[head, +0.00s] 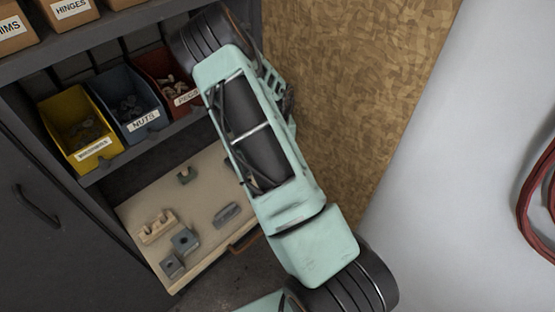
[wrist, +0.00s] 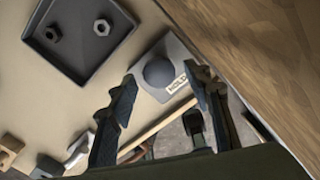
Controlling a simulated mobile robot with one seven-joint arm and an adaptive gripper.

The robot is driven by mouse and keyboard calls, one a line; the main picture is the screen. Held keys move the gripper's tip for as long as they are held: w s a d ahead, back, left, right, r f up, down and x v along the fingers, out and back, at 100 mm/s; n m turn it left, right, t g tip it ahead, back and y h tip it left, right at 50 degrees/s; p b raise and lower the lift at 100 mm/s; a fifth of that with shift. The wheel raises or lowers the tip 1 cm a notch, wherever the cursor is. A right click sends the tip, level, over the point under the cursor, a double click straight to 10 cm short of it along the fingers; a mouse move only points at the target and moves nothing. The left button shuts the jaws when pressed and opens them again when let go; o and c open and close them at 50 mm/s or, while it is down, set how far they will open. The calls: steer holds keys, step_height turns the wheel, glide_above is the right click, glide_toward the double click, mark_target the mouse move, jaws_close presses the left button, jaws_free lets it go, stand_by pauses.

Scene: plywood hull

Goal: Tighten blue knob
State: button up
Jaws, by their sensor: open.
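A rounded, dark blue-grey knob (wrist: 160,72) sits on a pale grey base plate (wrist: 181,52) in the wrist view. A small white label (wrist: 176,84) is on the plate beside it; its lettering is hard to read. My gripper (wrist: 159,76) is open, with one finger on each side of the knob in the picture. I see no contact with the knob, and I cannot tell the distance to it. In the head view my arm runs across the middle; I cannot make out the knob or the gripper there.
In the head view, yellow (head: 58,103), blue (head: 110,82) and red (head: 150,62) bins stand above a pull-out board (head: 200,205) with loose parts. Dark cabinet doors stand left.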

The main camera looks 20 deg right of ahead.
step_height(320, 180, up, 12)
stand_by(0.4)
steer(key=shift+f, duration=0.15)
